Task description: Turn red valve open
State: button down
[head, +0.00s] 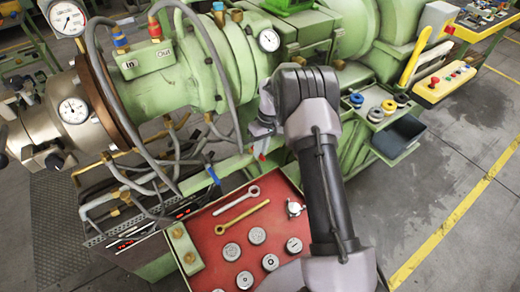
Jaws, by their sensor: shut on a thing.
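The red valve (262,152) shows as a small red lever on the lower side of the green extruder (165,85), at the middle of the head view. My gripper (262,137) is at it, coming from the right, with its fingers shut on the valve. Only part of the red lever shows below the fingers; the rest of it and the valve body are hidden by my gripper. The exact angle of the lever is hard to tell.
A blue lever (213,174) hangs left of the red valve, near grey hoses. A red tray (222,212) with wrenches and several round metal parts lies below. A green shelf (352,98) with rings stands at right. Grey floor (445,190) is clear further right.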

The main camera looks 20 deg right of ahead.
jog(key=c, duration=1.4)
grip_release()
jog(key=d+r+p, duration=0.1)
jog(key=r, duration=0.4)
jog(key=d+r+p, duration=0.1)
jog(key=r+p, duration=0.1)
jog(key=r, duration=0.4)
jog(key=w+d+r+p, duration=0.1)
jog(key=r+p, duration=0.1)
jog(key=r, duration=0.4)
jog(key=shift+d, duration=0.2)
